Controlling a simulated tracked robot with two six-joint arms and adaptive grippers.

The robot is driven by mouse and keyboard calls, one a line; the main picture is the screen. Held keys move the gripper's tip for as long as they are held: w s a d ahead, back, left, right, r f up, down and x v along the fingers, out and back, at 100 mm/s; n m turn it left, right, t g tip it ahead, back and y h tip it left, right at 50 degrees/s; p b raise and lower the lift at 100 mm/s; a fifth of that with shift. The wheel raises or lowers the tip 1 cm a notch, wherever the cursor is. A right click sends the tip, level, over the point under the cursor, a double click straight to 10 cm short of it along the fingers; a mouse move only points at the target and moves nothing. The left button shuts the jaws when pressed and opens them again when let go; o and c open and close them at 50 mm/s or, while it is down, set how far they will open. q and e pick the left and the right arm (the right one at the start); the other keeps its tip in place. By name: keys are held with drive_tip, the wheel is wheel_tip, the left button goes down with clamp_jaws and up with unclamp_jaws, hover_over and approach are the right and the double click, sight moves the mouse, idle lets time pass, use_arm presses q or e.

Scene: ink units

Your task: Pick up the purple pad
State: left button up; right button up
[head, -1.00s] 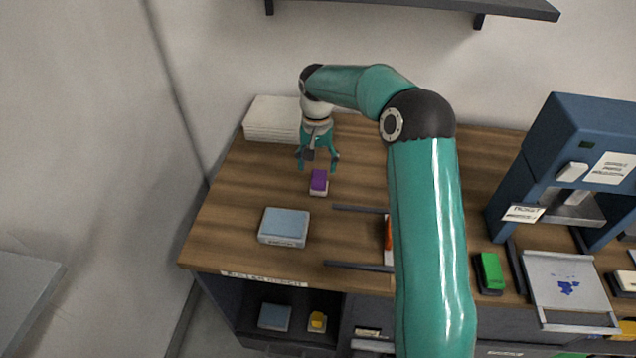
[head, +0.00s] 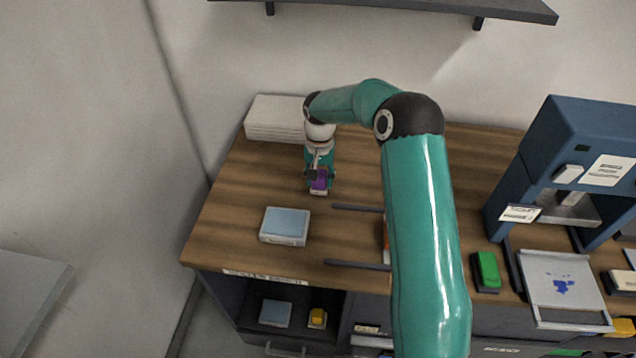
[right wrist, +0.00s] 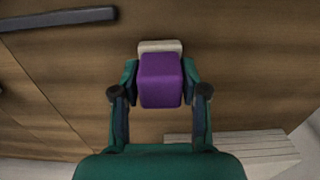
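The purple pad (head: 319,182) has a purple upper part and a pale base. It is on the wooden worktop, left of the big teal arm in the head view. My right gripper (head: 319,186) is down around it from above, partly hiding it. In the right wrist view the purple pad (right wrist: 161,80) sits between the two fingers of my right gripper (right wrist: 161,74), which appear to touch its sides. No clear gap shows. The pad looks to be at worktop level. My left gripper is not in view.
A blue-topped box (head: 285,225) stands in front of the pad. A white stack (head: 273,118) lies behind it by the wall. Dark rails (head: 357,208) lie to the right. A green pad (head: 487,270) and a blue press (head: 580,150) stand farther right.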

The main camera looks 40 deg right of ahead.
drive_tip(key=c, duration=0.6)
drive_tip(key=shift+r, duration=0.1)
wheel_tip(320, 180, up, 20)
drive_tip(key=shift+b, duration=0.35)
drive_tip(key=o, duration=0.5)
drive_tip(key=c, duration=0.4)
